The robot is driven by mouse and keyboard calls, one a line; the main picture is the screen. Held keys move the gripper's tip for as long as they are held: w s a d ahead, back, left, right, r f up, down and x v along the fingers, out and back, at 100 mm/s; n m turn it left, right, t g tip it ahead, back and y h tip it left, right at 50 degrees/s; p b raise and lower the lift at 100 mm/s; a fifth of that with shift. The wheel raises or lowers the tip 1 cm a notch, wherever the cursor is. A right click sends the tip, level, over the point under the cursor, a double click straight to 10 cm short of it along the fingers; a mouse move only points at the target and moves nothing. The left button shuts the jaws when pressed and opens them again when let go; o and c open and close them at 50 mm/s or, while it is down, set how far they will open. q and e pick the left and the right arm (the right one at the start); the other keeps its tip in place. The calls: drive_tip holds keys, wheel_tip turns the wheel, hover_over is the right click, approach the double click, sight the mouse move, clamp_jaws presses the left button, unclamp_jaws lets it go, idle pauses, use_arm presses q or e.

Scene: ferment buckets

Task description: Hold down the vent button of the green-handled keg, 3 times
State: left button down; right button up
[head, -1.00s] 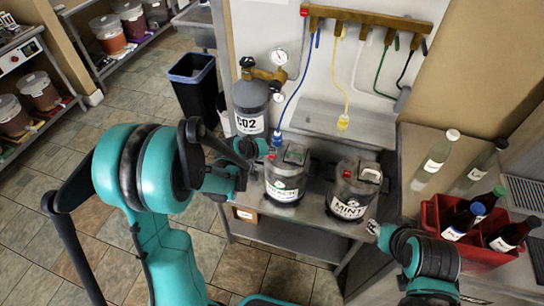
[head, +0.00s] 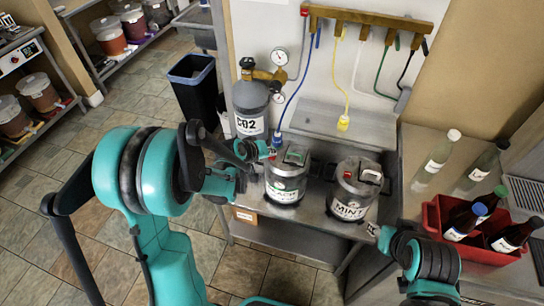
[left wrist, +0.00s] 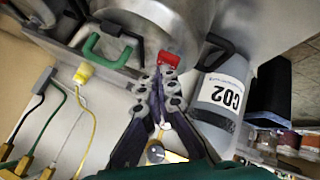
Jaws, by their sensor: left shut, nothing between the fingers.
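The green-handled keg (head: 286,186) is a metal keg with a white label, standing on the metal bench in the head view. Its green handle (head: 295,155) is on the lid and also shows in the left wrist view (left wrist: 112,42). A red vent button (left wrist: 169,59) sits by the lid's rim in the left wrist view. My left gripper (left wrist: 167,72) is shut and empty, its fingertips right at the red button. I cannot tell whether they press it. In the head view the left gripper (head: 262,152) is beside the keg's top left. My right gripper (head: 374,229) is small near the second keg.
A second keg (head: 350,192), labelled MINT, stands to the right with a red-and-white top. A CO2 cylinder (head: 250,108) stands behind left. A blue hose (head: 288,108) and a yellow hose (head: 346,82) hang behind. A red bottle crate (head: 435,222) is at right.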

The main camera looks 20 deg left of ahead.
sight(271, 158)
use_arm(q)
drive_tip(key=shift+f, duration=0.25)
drive_tip(key=shift+r, duration=0.1)
idle(0.4)
drive_tip(key=shift+r+p, duration=0.55)
drive_tip(key=shift+r, duration=0.35)
drive_tip(key=shift+r, duration=0.15)
wheel_tip(271, 158, up, 5)
drive_tip(key=p, duration=0.3)
drive_tip(key=shift+p, duration=0.4)
